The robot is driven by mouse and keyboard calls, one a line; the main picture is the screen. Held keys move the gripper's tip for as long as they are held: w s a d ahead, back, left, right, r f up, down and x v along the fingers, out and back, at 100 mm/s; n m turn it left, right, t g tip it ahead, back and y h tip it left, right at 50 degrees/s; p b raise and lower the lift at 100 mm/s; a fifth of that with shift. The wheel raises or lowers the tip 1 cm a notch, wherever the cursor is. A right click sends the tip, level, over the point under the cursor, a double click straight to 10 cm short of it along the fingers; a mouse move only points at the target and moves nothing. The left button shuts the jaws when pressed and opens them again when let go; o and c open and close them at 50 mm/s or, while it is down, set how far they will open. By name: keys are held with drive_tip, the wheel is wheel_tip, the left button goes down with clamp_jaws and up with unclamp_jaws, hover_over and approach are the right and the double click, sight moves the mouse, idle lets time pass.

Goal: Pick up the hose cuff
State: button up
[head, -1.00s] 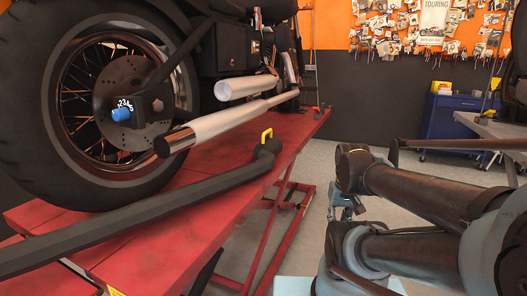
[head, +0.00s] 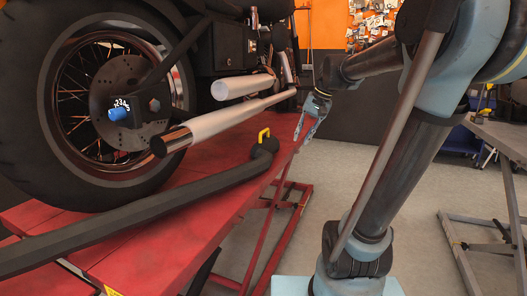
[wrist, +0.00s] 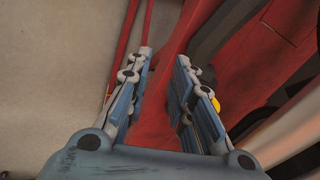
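The hose cuff (head: 262,150) is the black end piece of a dark hose (head: 150,215) lying on the red lift platform. A yellow loop (head: 264,133) stands up from it. My gripper (head: 303,138) is to the right of the cuff, above the platform's right edge, with its fingers pointing down and apart from the cuff. In the wrist view my gripper (wrist: 163,60) is open, with nothing between its fingers. A bit of yellow (wrist: 216,104) shows beside the right finger; the cuff is mostly hidden there.
The red lift (head: 205,225) carries a motorcycle with a large rear wheel (head: 30,110). Two silver exhaust pipes (head: 215,122) run above the hose, close to the cuff. A grey table frame (head: 470,235) stands at the right. The floor (head: 400,235) between is clear.

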drive_tip(key=w+a+r+m+y, duration=0.1)
drive_tip(key=w+a+r, duration=0.2)
drive_tip(key=w+r, duration=0.35)
drive_tip(key=w+a+r+m+y, duration=0.1)
drive_tip(key=w+a+r, duration=0.2)
drive_tip(key=w, duration=0.7)
approach(265, 130)
drive_tip(key=shift+y, duration=0.3)
drive_tip(key=x, duration=0.5)
drive_tip(key=shift+d+f, duration=0.1)
drive_tip(key=shift+f, duration=0.1)
drive_tip(key=shift+x, duration=2.95)
clamp_jaws()
